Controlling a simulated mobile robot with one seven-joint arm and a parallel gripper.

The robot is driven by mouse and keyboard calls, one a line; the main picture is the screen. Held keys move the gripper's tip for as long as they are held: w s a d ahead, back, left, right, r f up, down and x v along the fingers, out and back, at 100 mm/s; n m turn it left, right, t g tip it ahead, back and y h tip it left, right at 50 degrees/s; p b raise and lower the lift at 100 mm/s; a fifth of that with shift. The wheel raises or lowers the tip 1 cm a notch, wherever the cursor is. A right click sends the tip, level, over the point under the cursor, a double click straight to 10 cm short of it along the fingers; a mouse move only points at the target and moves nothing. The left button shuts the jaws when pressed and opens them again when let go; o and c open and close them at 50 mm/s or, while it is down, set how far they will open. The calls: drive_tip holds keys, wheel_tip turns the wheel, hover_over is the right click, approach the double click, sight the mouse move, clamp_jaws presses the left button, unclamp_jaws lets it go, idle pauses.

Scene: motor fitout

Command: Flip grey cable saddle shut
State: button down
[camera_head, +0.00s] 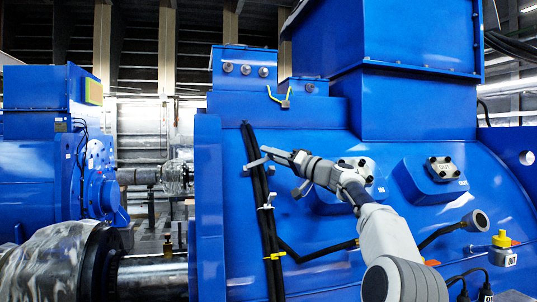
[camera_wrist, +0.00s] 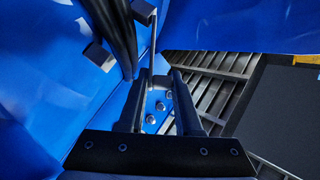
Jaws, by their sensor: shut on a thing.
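The grey cable saddle (camera_head: 255,163) sits on the bundle of black cables on the blue motor's face. In the wrist view its grey block (camera_wrist: 98,55) lies left of the cables, and a second grey piece with a thin bar (camera_wrist: 153,42) is on their right. The bar stands out from the cables, so the saddle looks open. My gripper (camera_head: 287,160) is just right of the cables. In the wrist view my gripper (camera_wrist: 158,82) has its fingers on either side of the bar's near end and is shut on it. The exact contact is hard to see.
The black cables (camera_head: 265,205) run down the motor face, with yellow ties (camera_head: 274,256) lower down. Bolted blue pads (camera_head: 443,168) stand to the right. A yellow-capped part (camera_head: 502,240) is at lower right. Another blue machine (camera_head: 40,150) stands at far left.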

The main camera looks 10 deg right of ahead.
drive_tip(key=shift+w+d+f+y, duration=0.25)
drive_tip(key=shift+w+d+y, duration=0.05)
drive_tip(key=shift+y, duration=0.5)
drive_tip(key=c, duration=0.7)
unclamp_jaws()
drive_tip(key=shift+f, duration=0.1)
drive_tip(key=shift+s+d+f, duration=0.1)
drive_tip(key=shift+d+f, duration=0.05)
drive_tip(key=shift+d, duration=0.05)
drive_tip(key=b+v, duration=0.4)
drive_tip(key=v, duration=0.4)
drive_tip(key=b+v, duration=0.5)
drive_tip(key=v, duration=0.4)
drive_tip(key=shift+d+r, duration=0.1)
drive_tip(key=shift+r, duration=0.15)
